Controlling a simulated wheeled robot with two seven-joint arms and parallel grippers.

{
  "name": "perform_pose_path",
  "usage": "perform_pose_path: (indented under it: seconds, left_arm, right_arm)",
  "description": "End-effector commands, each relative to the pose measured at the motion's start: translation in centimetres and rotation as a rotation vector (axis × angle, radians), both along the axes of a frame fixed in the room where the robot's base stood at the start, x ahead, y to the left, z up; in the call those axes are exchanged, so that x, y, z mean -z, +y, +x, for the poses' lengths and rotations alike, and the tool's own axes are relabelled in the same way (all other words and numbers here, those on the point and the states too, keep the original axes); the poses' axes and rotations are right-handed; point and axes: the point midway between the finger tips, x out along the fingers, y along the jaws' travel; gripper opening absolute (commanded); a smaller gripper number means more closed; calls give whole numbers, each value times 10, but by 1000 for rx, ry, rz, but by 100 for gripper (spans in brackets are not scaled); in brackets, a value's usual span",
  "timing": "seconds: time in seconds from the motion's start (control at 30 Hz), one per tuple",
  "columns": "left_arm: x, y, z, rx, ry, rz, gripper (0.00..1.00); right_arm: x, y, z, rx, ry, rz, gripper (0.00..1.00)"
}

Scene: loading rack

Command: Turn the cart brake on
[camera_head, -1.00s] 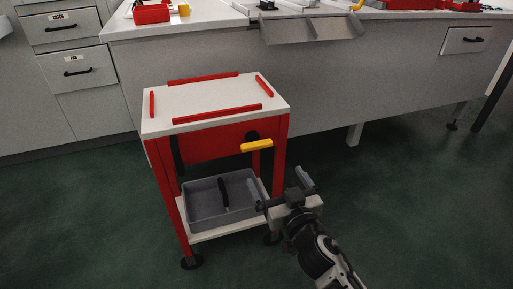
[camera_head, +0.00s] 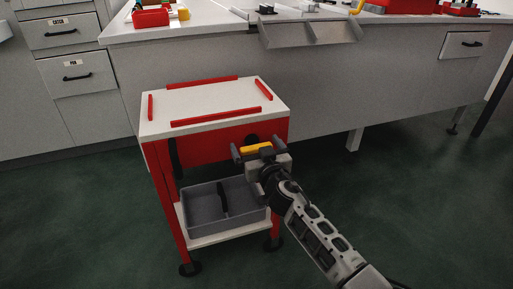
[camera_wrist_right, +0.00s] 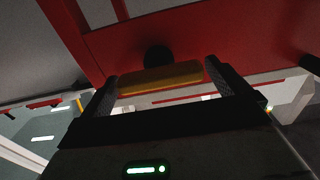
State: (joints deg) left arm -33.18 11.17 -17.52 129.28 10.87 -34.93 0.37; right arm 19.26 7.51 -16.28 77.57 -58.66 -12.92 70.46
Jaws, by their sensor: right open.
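The red cart (camera_head: 216,142) with a white top stands before the counter. Its yellow brake lever (camera_head: 257,148) is on the front panel at the upper right, beside a black round pivot (camera_head: 251,138). In the right wrist view the yellow lever (camera_wrist_right: 160,78) lies crosswise between my open fingers, with the black pivot (camera_wrist_right: 157,55) behind it. My right gripper (camera_head: 256,152) is open around the lever, one finger at each end; I cannot tell whether they touch it. The gripper's body hides part of the cart's right leg. My left gripper is not in view.
A grey divided bin (camera_head: 207,222) sits on the cart's lower shelf (camera_head: 222,236). A long counter (camera_head: 390,75) with a metal chute (camera_head: 310,32) runs behind the cart. Drawers (camera_head: 75,75) stand at the left. The green floor is free at the right.

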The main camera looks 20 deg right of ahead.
Motion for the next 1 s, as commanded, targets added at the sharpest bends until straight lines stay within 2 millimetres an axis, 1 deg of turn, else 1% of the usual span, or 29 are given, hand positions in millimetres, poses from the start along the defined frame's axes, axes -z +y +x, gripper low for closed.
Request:
perform_pose_path:
  seconds: [0.17, 0.27, 0.3, 0.33, 0.67, 0.87, 1.0]
  left_arm:
    - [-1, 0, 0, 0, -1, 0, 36]
    - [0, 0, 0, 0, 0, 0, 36]
    - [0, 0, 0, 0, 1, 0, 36]
    - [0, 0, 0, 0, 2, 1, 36]
    - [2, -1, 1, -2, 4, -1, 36]
    - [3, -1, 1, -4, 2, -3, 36]
    - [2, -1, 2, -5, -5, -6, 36]
  right_arm:
    - [0, 0, 0, -1, -1, 0, 100]
    - [0, 0, 0, -1, -1, 0, 75]
    - [0, 0, 0, -1, -1, 0, 64]
    - [0, 0, 0, -1, -1, 0, 59]
    - [0, 1, 0, -1, -2, -29, 59]
    - [0, 2, -1, -1, -5, -126, 59]
    - [0, 3, -1, -1, -10, -234, 59]
